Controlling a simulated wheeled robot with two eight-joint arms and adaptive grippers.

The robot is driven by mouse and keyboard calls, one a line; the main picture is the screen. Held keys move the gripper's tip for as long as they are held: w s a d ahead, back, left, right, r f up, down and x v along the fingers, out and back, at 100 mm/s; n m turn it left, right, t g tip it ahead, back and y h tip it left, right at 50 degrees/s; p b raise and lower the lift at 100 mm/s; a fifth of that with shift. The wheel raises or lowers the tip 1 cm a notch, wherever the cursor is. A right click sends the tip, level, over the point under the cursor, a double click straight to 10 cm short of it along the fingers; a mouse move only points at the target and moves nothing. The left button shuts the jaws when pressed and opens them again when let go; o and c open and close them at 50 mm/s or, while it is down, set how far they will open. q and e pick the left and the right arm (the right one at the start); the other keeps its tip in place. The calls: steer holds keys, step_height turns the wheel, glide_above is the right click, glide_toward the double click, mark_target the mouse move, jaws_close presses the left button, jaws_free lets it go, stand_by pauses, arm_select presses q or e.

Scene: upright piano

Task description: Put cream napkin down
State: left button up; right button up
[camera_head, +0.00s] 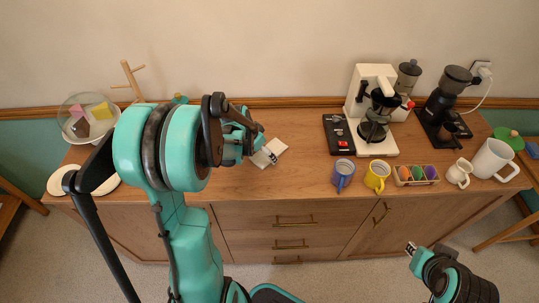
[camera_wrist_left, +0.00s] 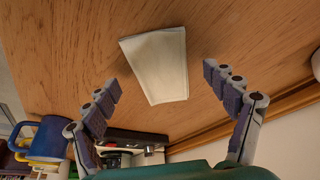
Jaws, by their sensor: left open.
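The cream napkin (camera_head: 275,149) is a folded, pale piece of cloth on the wooden sideboard top, left of the black scale. In the left wrist view the napkin (camera_wrist_left: 157,65) appears to lie flat on the wood, beyond and between the fingertips. My left gripper (camera_wrist_left: 160,78) is open, its two fingers wide apart with nothing between them and no visible contact with the cloth. In the head view my left gripper (camera_head: 268,154) is over the napkin and hides part of it. My right gripper (camera_head: 411,247) hangs in front of the sideboard, low at right; its jaw opening is unclear.
On the sideboard (camera_head: 300,185), a blue mug (camera_head: 342,176), yellow mug (camera_head: 377,177), coffee machine (camera_head: 372,110) and black scale (camera_head: 339,135) stand to the right. Wood around the napkin is mostly clear.

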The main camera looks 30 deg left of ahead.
arm_select(q)
steer(key=shift+w+f, duration=0.3)
steer(key=shift+f, duration=0.3)
steer(key=shift+s+r, duration=0.1)
steer(key=shift+c, duration=1.2)
steer(key=c, duration=0.6)
